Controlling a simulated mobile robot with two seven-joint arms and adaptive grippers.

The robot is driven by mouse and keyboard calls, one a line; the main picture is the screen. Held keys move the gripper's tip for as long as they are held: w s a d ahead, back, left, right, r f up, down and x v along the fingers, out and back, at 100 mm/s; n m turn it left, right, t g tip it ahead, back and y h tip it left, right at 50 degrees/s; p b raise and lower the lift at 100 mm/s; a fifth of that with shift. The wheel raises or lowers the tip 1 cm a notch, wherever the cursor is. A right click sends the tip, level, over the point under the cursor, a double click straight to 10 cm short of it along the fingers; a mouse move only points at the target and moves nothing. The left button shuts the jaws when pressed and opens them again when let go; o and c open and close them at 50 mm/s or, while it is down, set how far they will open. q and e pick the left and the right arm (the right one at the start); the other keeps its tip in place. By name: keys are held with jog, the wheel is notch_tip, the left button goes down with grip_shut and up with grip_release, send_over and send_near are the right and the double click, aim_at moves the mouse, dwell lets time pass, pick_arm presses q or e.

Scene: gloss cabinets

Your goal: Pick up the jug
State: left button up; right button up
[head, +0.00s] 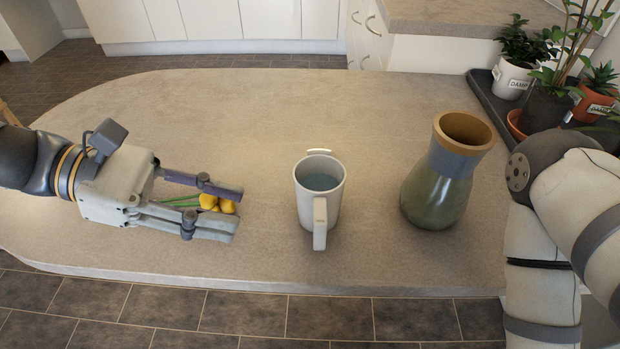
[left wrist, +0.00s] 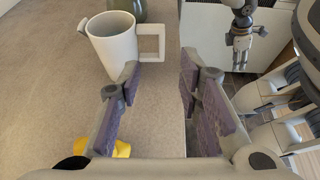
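The jug (head: 306,205) is white, with water-like liquid inside. It stands upright on the counter, its square handle toward me and its spout on the far side. It also shows at the top of the left wrist view (left wrist: 113,48), beyond the fingertips. My left gripper (head: 238,213) is to the left of the jug, fingers pointing at it, apart from it. The left wrist view shows its fingers spread with nothing between them. What looks like my right gripper (left wrist: 240,42) shows small in the left wrist view; its finger state is unclear.
Yellow flowers (head: 217,203) with green stems show by my left fingers, partly hidden. A green vase (head: 432,195) with a tan rim stands right of the jug. Potted plants (head: 512,78) stand on a dark tray at the back right. The counter (head: 270,110) behind the jug is clear.

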aim_at(319, 205)
pick_arm(q)
jog(key=b+x, duration=0.1)
jog(key=x, duration=0.2)
jog(key=f+b+x, duration=0.1)
jog(key=x, duration=0.3)
jog(key=b+x, duration=0.1)
jog(key=x, duration=0.3)
jog(key=shift+s+a+f+b, duration=0.2)
jog(key=shift+a+b, duration=0.1)
jog(key=shift+b, duration=0.1)
jog(key=shift+d, duration=0.3)
jog(key=shift+w+d+r, duration=0.1)
grip_shut()
pick_arm(e)
jog(key=s+f+g, duration=0.1)
jog(key=s+f, duration=0.3)
jog(key=shift+s+f+g, duration=0.2)
jog(key=shift+f+g, duration=0.05)
jog(key=shift+g, duration=0.05)
pick_arm(q)
jog(key=shift+r, duration=0.1)
